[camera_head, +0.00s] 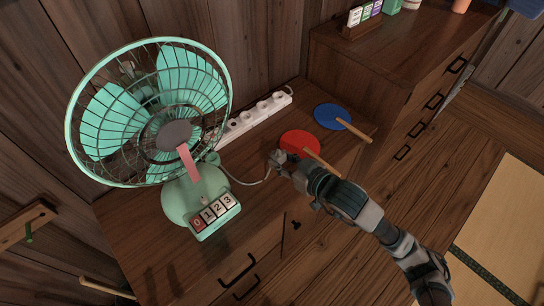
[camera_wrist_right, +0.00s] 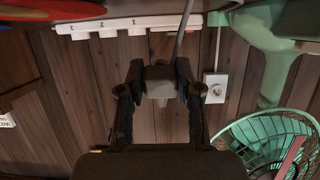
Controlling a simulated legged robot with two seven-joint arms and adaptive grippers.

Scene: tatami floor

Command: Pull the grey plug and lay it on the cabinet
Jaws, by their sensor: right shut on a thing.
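The grey plug (camera_wrist_right: 158,88) sits between the fingers of my right gripper (camera_wrist_right: 158,75) in the right wrist view, and a grey cord (camera_wrist_right: 183,28) runs up past it. In the head view my right gripper (camera_head: 277,160) is over the low wooden cabinet (camera_head: 265,205), beside the red round fan. It is shut on the plug, which its fingers mostly hide there. The cord (camera_head: 247,182) runs from the green fan's base to the gripper. The plug is apart from the white power strip (camera_head: 255,116). Whether it touches the cabinet top I cannot tell. My left gripper is not in view.
A green electric fan (camera_head: 190,195) stands on the left of the cabinet. A red round fan (camera_head: 300,143) and a blue one (camera_head: 332,116) lie behind my gripper. A taller cabinet (camera_head: 390,60) stands at the right. Cabinet top in front of the gripper is bare.

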